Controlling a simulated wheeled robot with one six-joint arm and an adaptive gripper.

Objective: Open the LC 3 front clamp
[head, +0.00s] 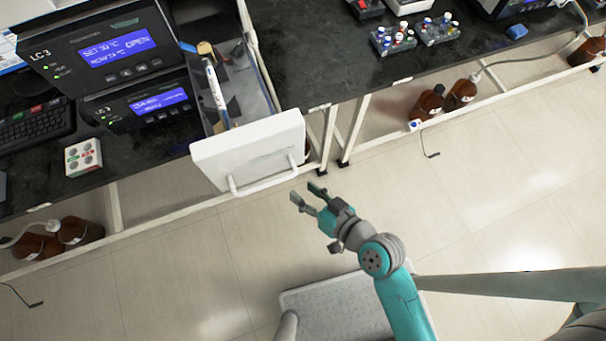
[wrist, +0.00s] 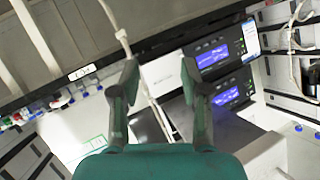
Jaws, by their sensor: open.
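The LC 3 unit (head: 90,45) stands on the bench at upper left, its blue screen lit and reading OPEN. A drawer with a white front (head: 250,150) and a white handle (head: 262,187) is pulled out beside it. Inside lies a slim white column (head: 216,90), with dark pieces around it. I cannot tell clearly which piece is the front clamp or whether it is shut. My gripper (head: 306,193) is open and empty, just right of the handle and apart from it. In the wrist view its fingers (wrist: 160,65) are spread with nothing between them.
A second unit (head: 150,108) with a blue screen sits below LC 3. A white block with round pads (head: 83,157) lies on the bench. Vial racks (head: 415,35) stand at the right. Brown bottles (head: 427,102) stand below the bench.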

